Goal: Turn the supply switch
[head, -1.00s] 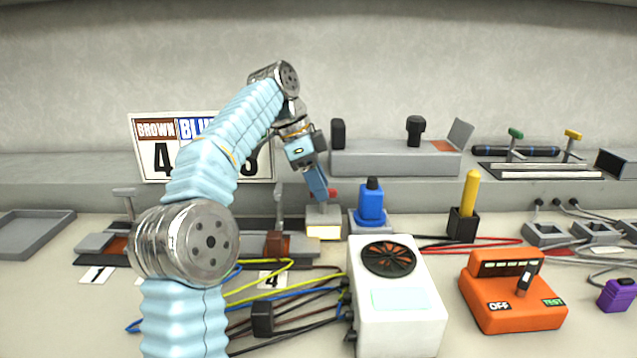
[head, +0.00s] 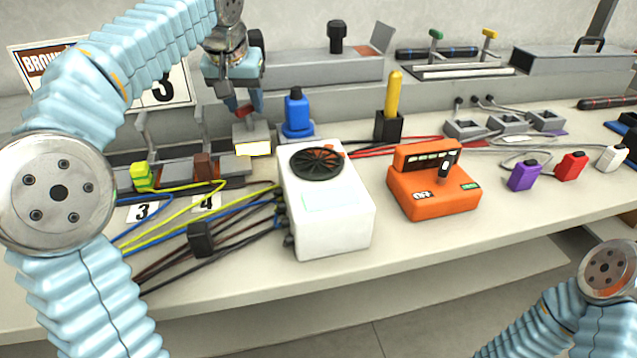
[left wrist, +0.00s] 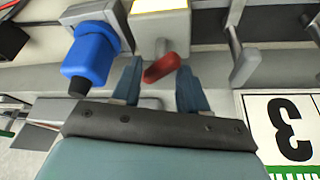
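The supply switch looks to be the small grey box (head: 252,139) with a lit pale-yellow panel and a red handle (head: 243,111) on top. In the left wrist view the red handle (left wrist: 161,67) lies between my two blue fingertips, with a gap on each side. My left gripper (head: 243,104) is open and points down over the box; it also shows in the left wrist view (left wrist: 157,78). The fingers partly hide the handle in the head view. My right arm shows at the lower right, but its gripper is out of view.
A blue plug-like device (head: 297,115) stands just right of the switch box. A white fan unit (head: 335,220) and an orange OFF/TEST device (head: 432,185) are nearer the front. Grey levers (head: 198,133) stand left of the box. Several cables cross the bench.

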